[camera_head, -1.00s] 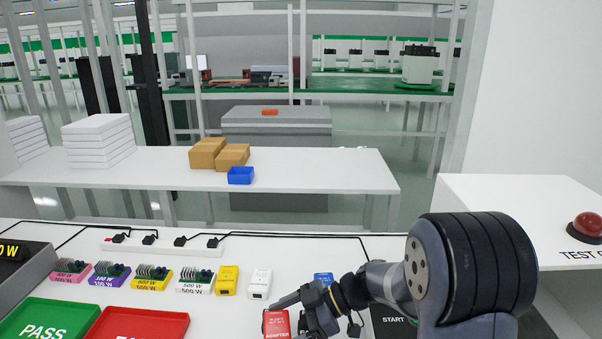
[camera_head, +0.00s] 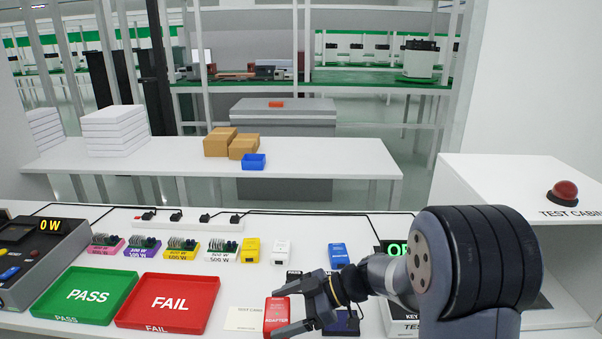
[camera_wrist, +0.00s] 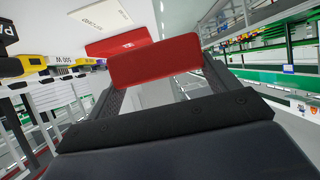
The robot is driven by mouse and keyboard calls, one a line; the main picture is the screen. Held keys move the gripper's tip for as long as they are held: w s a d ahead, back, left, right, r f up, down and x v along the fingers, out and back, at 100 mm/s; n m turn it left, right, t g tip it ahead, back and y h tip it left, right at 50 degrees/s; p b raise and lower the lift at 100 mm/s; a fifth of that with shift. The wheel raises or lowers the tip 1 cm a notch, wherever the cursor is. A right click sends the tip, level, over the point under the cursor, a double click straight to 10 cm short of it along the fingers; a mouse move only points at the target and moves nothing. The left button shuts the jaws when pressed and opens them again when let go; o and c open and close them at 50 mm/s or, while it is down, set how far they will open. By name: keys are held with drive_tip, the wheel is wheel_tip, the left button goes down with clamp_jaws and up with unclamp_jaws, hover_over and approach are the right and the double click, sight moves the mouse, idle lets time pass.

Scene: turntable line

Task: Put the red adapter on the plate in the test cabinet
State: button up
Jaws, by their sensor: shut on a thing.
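The red adapter (camera_head: 277,315) is a small red block with a white label. My gripper (camera_head: 290,308) is shut on it, with one finger on each side, over the front of the white table. In the wrist view the adapter (camera_wrist: 155,62) spans the space between my fingers. The test cabinet (camera_head: 500,185) is a white box at the right with a red button (camera_head: 564,192) on top. My arm hides much of its front opening. A dark surface inside shows only at its edge, so I cannot tell the plate clearly.
A green PASS tray (camera_head: 88,295) and a red FAIL tray (camera_head: 168,302) lie at the left. A white card (camera_head: 245,317) lies beside the adapter. Several colored adapters and a blue block (camera_head: 338,256) stand behind. A display unit (camera_head: 392,248) stands partly behind my arm.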

drive_tip(key=w+d+r+m+t+h+p, duration=0.3)
drive_tip(key=w+d+r+m+t, duration=0.1)
drive_tip(key=w+d+m+t, duration=0.4)
drive_tip(key=w+d+f+m+t+h+p, duration=0.1)
drive_tip(key=d+m+t+h, duration=0.3)
drive_tip(key=d, duration=0.6)
drive_tip(key=shift+d+f+m+t+h+p, duration=0.2)
drive_tip(key=shift+d+m+t+h+p, duration=0.2)
drive_tip(key=shift+m+h+p, duration=0.95)
drive_tip(key=shift+m+y+b, duration=0.35)
drive_tip(key=shift+b, duration=0.15)
